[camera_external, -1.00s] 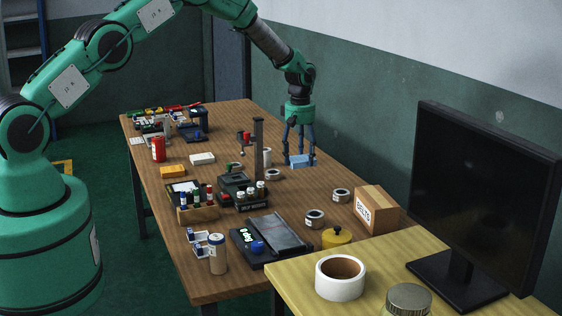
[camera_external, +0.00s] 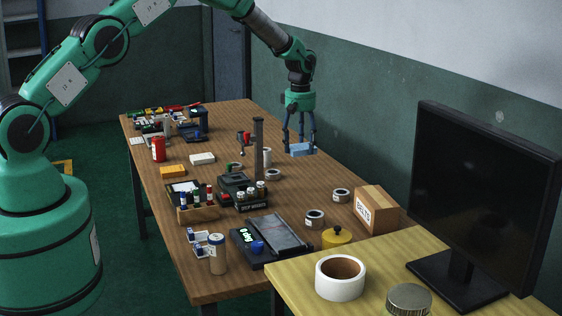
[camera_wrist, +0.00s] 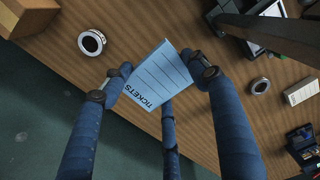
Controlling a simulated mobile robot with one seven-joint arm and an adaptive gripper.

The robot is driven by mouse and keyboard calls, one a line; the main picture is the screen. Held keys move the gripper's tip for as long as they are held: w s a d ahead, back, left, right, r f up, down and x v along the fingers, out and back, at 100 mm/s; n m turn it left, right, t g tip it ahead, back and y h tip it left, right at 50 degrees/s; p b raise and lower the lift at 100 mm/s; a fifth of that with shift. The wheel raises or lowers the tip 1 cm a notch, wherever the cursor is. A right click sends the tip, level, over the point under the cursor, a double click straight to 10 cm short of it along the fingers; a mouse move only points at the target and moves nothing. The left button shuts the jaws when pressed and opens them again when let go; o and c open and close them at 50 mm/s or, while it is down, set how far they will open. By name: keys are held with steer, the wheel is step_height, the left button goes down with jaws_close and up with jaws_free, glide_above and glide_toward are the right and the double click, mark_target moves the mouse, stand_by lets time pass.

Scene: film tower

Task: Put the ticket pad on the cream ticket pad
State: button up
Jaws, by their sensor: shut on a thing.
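A light blue ticket pad (camera_external: 299,149) is between the fingers of my gripper (camera_external: 300,146), held above the far right part of the wooden table. In the wrist view the pad (camera_wrist: 158,80) shows lines and the word TICKETS, with my gripper's (camera_wrist: 160,82) blue fingers shut on it. The cream ticket pad (camera_external: 202,158) lies flat on the table, left of my gripper in the outside view. In the wrist view a cream pad (camera_wrist: 301,92) shows at the right edge. Nothing is seen lying on it.
A cardboard box (camera_external: 376,209) stands nearer the camera.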

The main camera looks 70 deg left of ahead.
step_height(320, 180, up, 14)
steer(key=s+a+n+p, duration=0.1)
steer(key=s+a+n, duration=0.6)
steer(key=s+a, duration=1)
steer(key=shift+s+a, duration=0.3)
steer(key=shift+a, duration=0.1)
steer(key=s+a+n, duration=0.2)
steer(key=s+a, duration=0.1)
steer(key=s, duration=0.3)
steer(key=s+a+n, duration=0.2)
steer(key=s+a, duration=0.1)
steer(key=s, duration=0.4)
steer(key=s+a+n, duration=0.2)
steer(key=s+a, duration=0.1)
steer(key=s, duration=0.4)
steer(key=shift+a+f+n+p, duration=0.1)
steer(key=shift+a+n+p, duration=0.15)
steer(key=shift+n+p, duration=0.15)
step_height(320, 180, down, 21)
steer(key=shift+r, duration=0.2)
glide_above(195, 158)
steer(key=shift+f, duration=0.75)
